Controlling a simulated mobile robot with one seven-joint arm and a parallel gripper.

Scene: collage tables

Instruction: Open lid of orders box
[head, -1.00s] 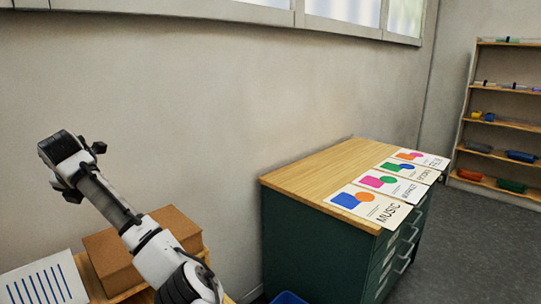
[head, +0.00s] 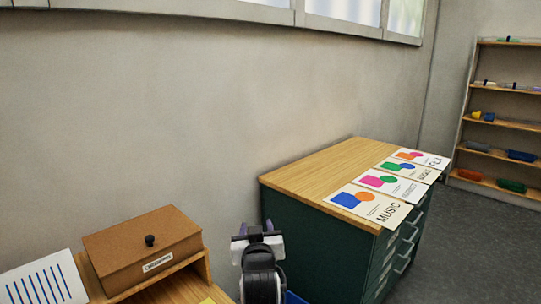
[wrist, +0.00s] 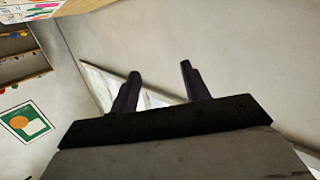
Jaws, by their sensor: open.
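I cannot read the label clearly. The lid looks shut, and the box sits on a wooden stand at lower left in the head view. My gripper (head: 257,229) is to the right of the box, apart from it, near the green cabinet's left side. In the wrist view my gripper (wrist: 160,88) has its two dark fingers spread apart with nothing between them.
A green cabinet (head: 310,250) with a wooden top stands at centre right, with several printed cards (head: 368,205) along its front edge. A striped sheet (head: 42,284) lies left of the box. A blue bin (head: 294,298) is partly hidden. Shelves (head: 500,122) stand at far right.

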